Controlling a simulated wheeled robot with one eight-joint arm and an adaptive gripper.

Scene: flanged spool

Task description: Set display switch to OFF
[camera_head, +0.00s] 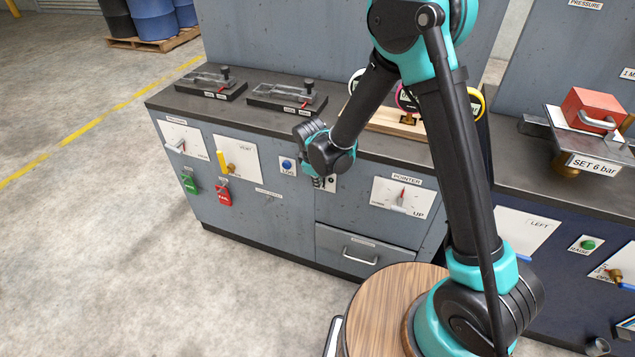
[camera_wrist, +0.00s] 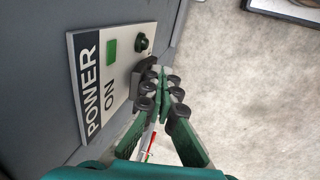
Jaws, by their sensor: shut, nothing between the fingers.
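In the wrist view a white panel (camera_wrist: 118,98) on the grey cabinet front reads POWER ON. It bears a green square (camera_wrist: 111,50) and a dark round knob or switch (camera_wrist: 143,42). No label that I can read says display. My gripper (camera_wrist: 152,72) is shut and empty, its fingertips close beside the dark knob; I cannot tell if they touch. In the head view my gripper (camera_head: 318,181) is small at the cabinet front, and a small white panel (camera_head: 331,184) is partly hidden behind it.
The cabinet also carries a blue button (camera_head: 287,164), a yellow-handled valve (camera_head: 222,161), green (camera_head: 189,184) and red (camera_head: 224,195) tags, a pointer panel (camera_head: 404,197) and a drawer (camera_head: 361,250). A second bench (camera_head: 560,190) stands right.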

